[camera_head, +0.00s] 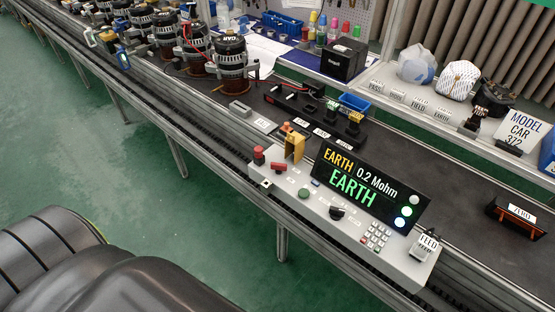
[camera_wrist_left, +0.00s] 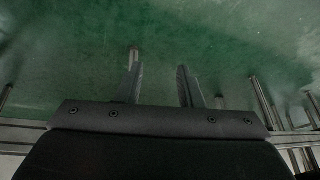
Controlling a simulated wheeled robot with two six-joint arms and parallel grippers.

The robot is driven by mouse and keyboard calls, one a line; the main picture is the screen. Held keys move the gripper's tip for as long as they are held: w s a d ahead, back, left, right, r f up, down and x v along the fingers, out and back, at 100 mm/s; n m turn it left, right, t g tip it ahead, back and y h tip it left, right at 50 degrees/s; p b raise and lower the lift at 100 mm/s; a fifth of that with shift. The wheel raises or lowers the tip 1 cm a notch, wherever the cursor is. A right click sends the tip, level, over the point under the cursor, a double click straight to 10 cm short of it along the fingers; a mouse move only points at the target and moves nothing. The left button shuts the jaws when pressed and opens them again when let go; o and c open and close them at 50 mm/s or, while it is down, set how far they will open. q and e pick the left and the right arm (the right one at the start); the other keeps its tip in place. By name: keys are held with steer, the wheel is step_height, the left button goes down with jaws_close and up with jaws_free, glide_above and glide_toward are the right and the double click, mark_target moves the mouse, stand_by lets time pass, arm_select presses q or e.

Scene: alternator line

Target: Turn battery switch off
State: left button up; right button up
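A grey control box (camera_head: 340,222) stands at the front edge of the bench in the head view. It carries a red mushroom button (camera_head: 258,155), a red lever-like part (camera_head: 278,167), a green button (camera_head: 304,193), a black rotary knob (camera_head: 337,212) and a keypad (camera_head: 376,237). Labels are too small to read, so I cannot tell which is the battery switch. Its display (camera_head: 367,185) reads "EARTH 0.2 Mohm". In the left wrist view my left gripper (camera_wrist_left: 158,68) is open and empty, its two fingers apart above green floor. My right gripper is not in view.
A yellow bracket (camera_head: 295,146) stands behind the red lever-like part. Several alternators (camera_head: 232,62) line the bench to the upper left. A black box (camera_head: 343,59) and blue tray (camera_head: 353,102) stand farther back. Green floor (camera_head: 160,215) in front is open.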

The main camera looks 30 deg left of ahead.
arm_select(q)
steer(key=s+d+f+g, duration=0.1)
steer(key=s+d+g, duration=0.1)
steer(key=d, duration=0.1)
step_height(320, 180, up, 56)
steer(key=f+m+g+h+b, duration=0.1)
steer(key=m+h+b, duration=0.3)
steer(key=m, duration=1.1)
glide_above(280, 164)
steer(key=s+a+p, duration=0.1)
steer(key=s+a, duration=0.1)
steer(key=a, duration=0.5)
steer(key=h, duration=0.1)
steer(key=x, duration=1.1)
steer(key=d+x, duration=0.1)
steer(key=x, duration=0.5)
steer(key=shift+s+r, duration=0.2)
steer(key=shift+s, duration=0.2)
steer(key=shift+p, duration=0.3)
jaws_close()
